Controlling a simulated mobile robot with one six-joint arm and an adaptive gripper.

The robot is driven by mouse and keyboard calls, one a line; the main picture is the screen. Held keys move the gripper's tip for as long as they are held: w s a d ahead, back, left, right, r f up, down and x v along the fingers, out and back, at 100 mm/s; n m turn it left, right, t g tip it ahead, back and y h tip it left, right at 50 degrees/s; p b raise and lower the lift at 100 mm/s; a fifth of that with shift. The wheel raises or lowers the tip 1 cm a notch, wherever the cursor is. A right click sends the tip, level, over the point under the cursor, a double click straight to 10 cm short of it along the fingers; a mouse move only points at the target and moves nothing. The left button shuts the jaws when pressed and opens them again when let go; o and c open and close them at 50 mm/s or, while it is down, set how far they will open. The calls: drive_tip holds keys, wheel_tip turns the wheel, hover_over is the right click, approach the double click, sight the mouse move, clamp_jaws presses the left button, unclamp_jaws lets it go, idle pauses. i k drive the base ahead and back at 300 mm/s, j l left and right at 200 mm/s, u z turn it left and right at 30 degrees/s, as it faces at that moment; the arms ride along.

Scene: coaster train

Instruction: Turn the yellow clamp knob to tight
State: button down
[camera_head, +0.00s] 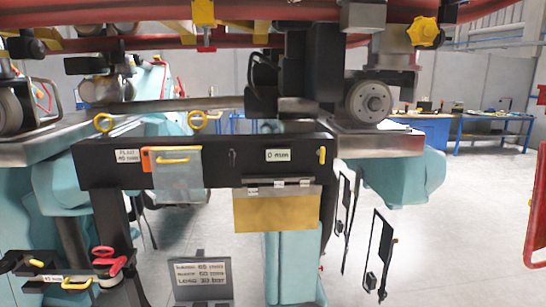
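A yellow lobed knob (425,32) sits at the upper right, on the side of a grey metal block under the red rail. It is the only star-shaped yellow knob in view and looks like the clamp knob. I cannot tell from here whether it is tight or loose. A grey wheel (369,101) is below and left of it. No part of my gripper can be made out in this view.
A black crossbar (210,160) carries labels, a yellow-handled clear plate (178,178) and a brass-coloured plate (277,210). A small sign (200,275) stands low in front. Thin black frames (378,250) stand right of centre. Red railing (537,215) edges the right; open floor lies between.

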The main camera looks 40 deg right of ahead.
sight(321, 152)
drive_tip(key=z, duration=1.35)
